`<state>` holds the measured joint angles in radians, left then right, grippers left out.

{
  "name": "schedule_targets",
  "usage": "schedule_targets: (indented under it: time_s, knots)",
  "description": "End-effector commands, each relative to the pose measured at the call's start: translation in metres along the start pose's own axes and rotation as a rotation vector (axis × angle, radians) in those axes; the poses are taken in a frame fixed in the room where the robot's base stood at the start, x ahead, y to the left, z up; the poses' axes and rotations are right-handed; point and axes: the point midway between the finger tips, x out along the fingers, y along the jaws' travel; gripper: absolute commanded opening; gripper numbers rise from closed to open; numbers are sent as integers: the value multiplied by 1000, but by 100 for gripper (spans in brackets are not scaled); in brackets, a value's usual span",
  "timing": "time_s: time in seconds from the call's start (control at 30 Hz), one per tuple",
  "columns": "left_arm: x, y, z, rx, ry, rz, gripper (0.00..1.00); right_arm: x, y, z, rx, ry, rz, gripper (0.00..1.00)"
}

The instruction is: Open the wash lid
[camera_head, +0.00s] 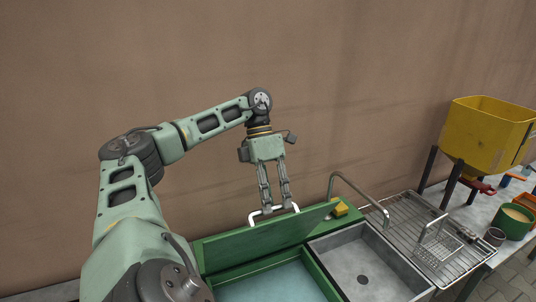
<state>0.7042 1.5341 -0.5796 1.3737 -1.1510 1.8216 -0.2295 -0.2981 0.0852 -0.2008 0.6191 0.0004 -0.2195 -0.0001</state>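The wash lid (262,240) is a green panel on a green-framed basin in the camera_head view. It stands raised and tilted, with the pale blue inside of the wash basin (275,284) showing in front of it. A white bar handle (254,217) is at its upper edge. My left gripper (277,208) points down at this handle, with its two fingers apart and a stretch of the white bar showing between the tips. Whether the fingers touch the bar is hard to tell. My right gripper is not in view.
A grey sink (363,270) with a drain and a curved tap (358,187) is right of the basin. A yellow sponge (340,208) lies behind it. Farther right are a wire rack (413,226), a yellow hopper (485,135) on legs and a green pot (513,223). A brown wall stands behind.

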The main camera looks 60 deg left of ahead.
Motion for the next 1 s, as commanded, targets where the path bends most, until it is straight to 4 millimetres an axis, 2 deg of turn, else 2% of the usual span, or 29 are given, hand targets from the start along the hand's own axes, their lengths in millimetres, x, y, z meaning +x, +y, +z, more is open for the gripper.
schedule_targets:
  time_s: [0.1,0.43,1.0]
  knots:
    - [-11,0,0,-2,-3,0,32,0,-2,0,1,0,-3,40]
    - [-31,39,1,-2,-7,-2,32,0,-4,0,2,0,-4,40]
    - [-45,66,1,-1,-3,-1,32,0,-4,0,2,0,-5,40]
